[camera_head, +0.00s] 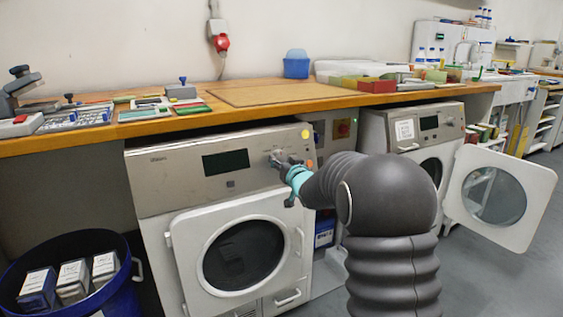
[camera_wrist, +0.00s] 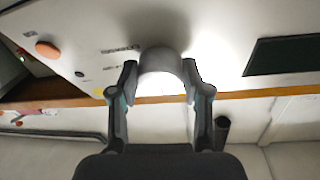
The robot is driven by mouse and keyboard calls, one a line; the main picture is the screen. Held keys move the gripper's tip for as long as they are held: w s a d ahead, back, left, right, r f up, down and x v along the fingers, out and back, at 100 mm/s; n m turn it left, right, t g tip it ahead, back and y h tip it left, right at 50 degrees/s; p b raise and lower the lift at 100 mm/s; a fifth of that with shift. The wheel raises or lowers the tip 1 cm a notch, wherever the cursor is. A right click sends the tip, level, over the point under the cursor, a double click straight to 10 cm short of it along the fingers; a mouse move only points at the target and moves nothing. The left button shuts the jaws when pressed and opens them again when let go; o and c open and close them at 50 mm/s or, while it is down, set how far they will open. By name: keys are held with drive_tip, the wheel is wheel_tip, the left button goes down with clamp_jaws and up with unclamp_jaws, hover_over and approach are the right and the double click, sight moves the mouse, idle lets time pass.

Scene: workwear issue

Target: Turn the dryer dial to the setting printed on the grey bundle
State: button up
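The dryer (camera_head: 150,190) is the white front-loading machine under the wooden bench, with a grey control panel and a dark display; its round door is closed. The dryer dial (camera_wrist: 160,62) is a rounded grey knob on that panel. In the head view my gripper (camera_head: 279,160) is at the panel, right of the display, and largely covers the dial. In the wrist view my gripper (camera_wrist: 160,78) has one finger on each side of the dial, with the tips against its sides. The dial's pointer and setting marks are not readable. I cannot pick out a grey bundle.
A blue bin (camera_head: 132,290) with several boxes stands at the lower left. A second machine (camera_head: 405,130) to the right has its round door (camera_head: 537,190) swung open. The wooden bench (camera_head: 150,124) above carries trays and tools.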

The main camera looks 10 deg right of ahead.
drive_tip(key=shift+m, duration=0.5)
drive_tip(key=m+h, duration=0.2)
drive_tip(key=m, duration=0.2)
drive_tip(key=shift+a+b, duration=0.2)
drive_tip(key=shift+b, duration=0.2)
drive_tip(key=shift+a+r+m+g+h+b, duration=0.15)
drive_tip(key=shift+m+g+h+b, duration=0.15)
drive_tip(key=shift+m, duration=1.05)
drive_tip(key=shift+d+r+m+g+h+b, duration=0.15)
drive_tip(key=shift+m+g+h, duration=0.2)
drive_tip(key=shift+m, duration=1)
drive_tip(key=shift+a, duration=0.1)
drive_tip(key=o, duration=1.2)
drive_tip(key=shift+c, duration=0.2)
drive_tip(key=shift+f, duration=0.1)
drive_tip(key=shift+s, duration=0.15)
